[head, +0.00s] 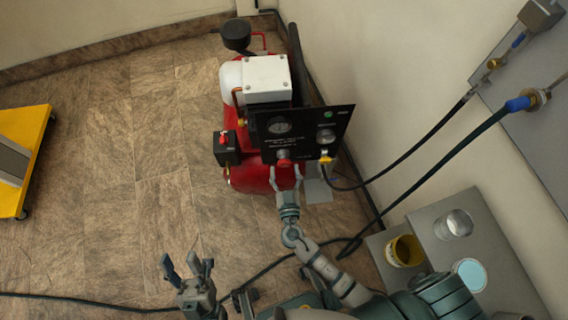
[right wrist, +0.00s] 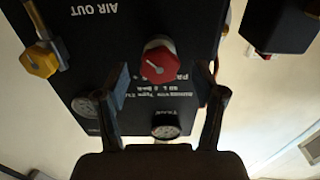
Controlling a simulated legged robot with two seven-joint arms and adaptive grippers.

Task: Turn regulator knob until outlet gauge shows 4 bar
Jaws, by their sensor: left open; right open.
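The red regulator knob (right wrist: 158,62) sits on the black panel (right wrist: 195,20), between the spread fingers of my right gripper (right wrist: 161,82) in the right wrist view. I see gaps on both sides of it. The head view shows the knob (head: 284,160) just beyond the right gripper (head: 285,176), which is open. A gauge marked TANK (right wrist: 166,129) lies below the knob in the wrist view. A second gauge (right wrist: 86,105), partly behind a finger, is at its left; it also shows in the head view (head: 326,136). Its reading is too small to tell. My left gripper (head: 187,266) is open and empty above the floor.
The panel stands on a red compressor (head: 249,177). Black hoses (head: 440,165) run to the wall at the right. A yellow cart (head: 30,150) stands at the far left; the floor between is clear.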

